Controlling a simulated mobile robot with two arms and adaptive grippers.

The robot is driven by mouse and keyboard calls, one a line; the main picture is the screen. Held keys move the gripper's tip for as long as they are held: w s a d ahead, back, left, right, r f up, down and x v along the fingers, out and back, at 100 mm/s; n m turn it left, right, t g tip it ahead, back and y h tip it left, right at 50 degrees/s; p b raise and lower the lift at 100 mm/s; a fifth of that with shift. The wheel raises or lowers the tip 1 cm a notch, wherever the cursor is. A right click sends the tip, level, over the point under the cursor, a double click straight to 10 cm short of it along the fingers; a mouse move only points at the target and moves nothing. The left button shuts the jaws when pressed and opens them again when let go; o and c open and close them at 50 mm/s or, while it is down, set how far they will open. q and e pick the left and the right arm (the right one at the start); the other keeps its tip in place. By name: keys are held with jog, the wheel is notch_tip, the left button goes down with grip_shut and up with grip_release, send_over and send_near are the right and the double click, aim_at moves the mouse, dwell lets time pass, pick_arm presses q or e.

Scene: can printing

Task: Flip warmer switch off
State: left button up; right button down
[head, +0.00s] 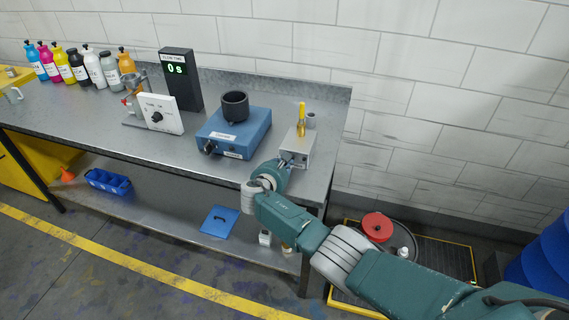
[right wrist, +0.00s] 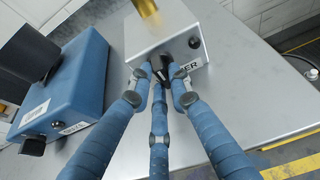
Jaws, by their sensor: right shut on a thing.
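The warmer is a small light-grey box (head: 297,150) near the right end of the bench, with a brass-yellow cylinder (head: 302,122) standing on top. In the right wrist view the box (right wrist: 172,47) shows a label ending in "MER", partly hidden by a finger, and a small black knob (right wrist: 195,42). My right gripper (head: 283,164) is at the box's front face. In the right wrist view its three blue fingers (right wrist: 164,75) are closed around a black switch lever (right wrist: 166,66) on that face. The lever's setting cannot be told. My left gripper is not in view.
A blue device (head: 240,138) with a black cup (head: 235,105) stands close left of the warmer. Further left are a white dial box (head: 160,114), a black timer display (head: 180,80) reading "0 s" and several ink bottles (head: 76,68). The bench's right edge is close.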

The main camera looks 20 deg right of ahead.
jog(key=c, duration=1.6)
grip_release()
jog(key=shift+f, duration=0.1)
jog(key=v, duration=1.2)
